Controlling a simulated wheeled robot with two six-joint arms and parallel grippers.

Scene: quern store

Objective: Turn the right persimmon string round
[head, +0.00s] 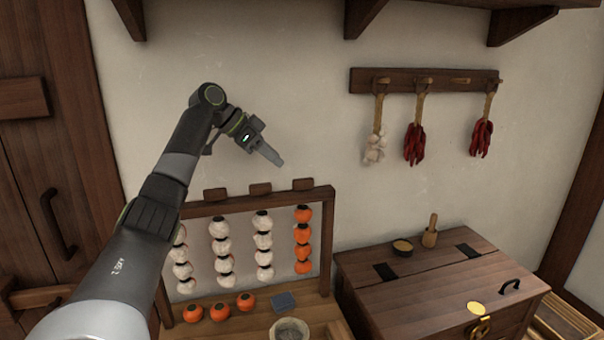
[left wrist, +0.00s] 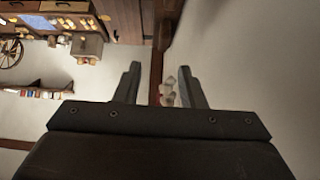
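The right persimmon string (head: 303,240) hangs at the right end of a wooden rack and shows orange fruit. The strings to its left, such as the one beside it (head: 263,245) and the middle one (head: 221,248), show whitish fruit. The leftmost string (head: 182,262) is partly hidden by my left arm. A wooden block (head: 303,184) sits on the rack's top bar above the right string. My left gripper (head: 272,157) is above the rack, up and left of that block, touching nothing. In the left wrist view its fingers (left wrist: 160,86) are apart with nothing gripped. My right gripper is not in view.
The rack's wooden frame (head: 328,240) has more blocks on top. Loose persimmons (head: 221,311), a blue-grey block (head: 284,301) and a bowl (head: 291,329) stand below. A wooden chest (head: 420,290) is at right. Garlic (head: 375,150) and chillies (head: 415,145) hang from a peg rail.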

